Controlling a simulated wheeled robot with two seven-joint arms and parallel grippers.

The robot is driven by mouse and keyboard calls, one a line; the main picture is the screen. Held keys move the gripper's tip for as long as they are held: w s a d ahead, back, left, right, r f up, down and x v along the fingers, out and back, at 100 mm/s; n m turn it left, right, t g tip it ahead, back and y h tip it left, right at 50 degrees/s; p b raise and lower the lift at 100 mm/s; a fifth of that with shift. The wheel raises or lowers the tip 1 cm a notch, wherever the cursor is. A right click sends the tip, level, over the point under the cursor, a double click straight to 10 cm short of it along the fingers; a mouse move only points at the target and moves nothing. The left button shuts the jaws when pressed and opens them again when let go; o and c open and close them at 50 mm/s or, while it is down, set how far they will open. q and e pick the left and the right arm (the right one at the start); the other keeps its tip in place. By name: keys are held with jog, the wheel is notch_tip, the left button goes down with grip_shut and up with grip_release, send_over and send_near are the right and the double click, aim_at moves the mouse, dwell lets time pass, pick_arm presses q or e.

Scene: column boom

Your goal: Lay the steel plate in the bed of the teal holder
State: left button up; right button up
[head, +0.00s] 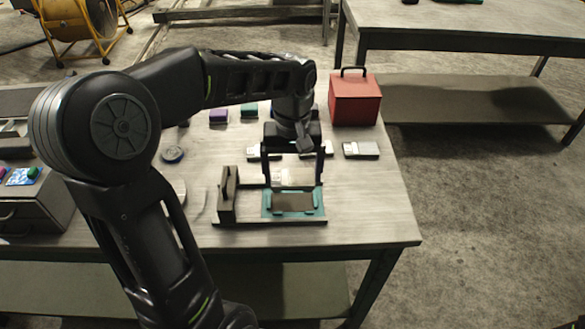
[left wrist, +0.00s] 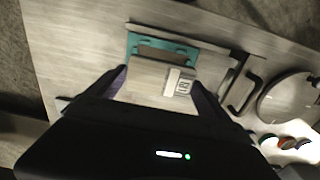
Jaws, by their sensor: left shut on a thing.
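The teal holder (head: 267,207) is on the workbench, with a dark, empty-looking bed in its middle. In the left wrist view the holder (left wrist: 134,44) is beyond the plate. My left gripper (head: 292,181) is shut on the steel plate (head: 296,172), gripping it by its two side edges. In the left wrist view the plate (left wrist: 147,80) sits between the fingers of the gripper (left wrist: 160,86), with a pale label on its right part. The plate appears above and just behind the holder in the head view; its exact height is unclear. My right gripper is out of view.
A dark block with a handle (head: 228,198) stands just left of the holder. Another plate (head: 361,150) lies to the right. A red toolbox (head: 355,100), a purple block (head: 218,117) and a green block (head: 249,111) are at the back. The front right of the bench is clear.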

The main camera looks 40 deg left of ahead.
aim_at(292, 204)
pick_arm(q)
jog(key=shift+f+b, duration=2.5)
jog(key=shift+f, duration=1.1)
jog(key=shift+s+d+f, duration=0.1)
jog(key=shift+f, duration=0.2)
jog(key=o, duration=1.7)
jog(key=shift+o, duration=0.5)
jog(key=shift+s+f, duration=0.15)
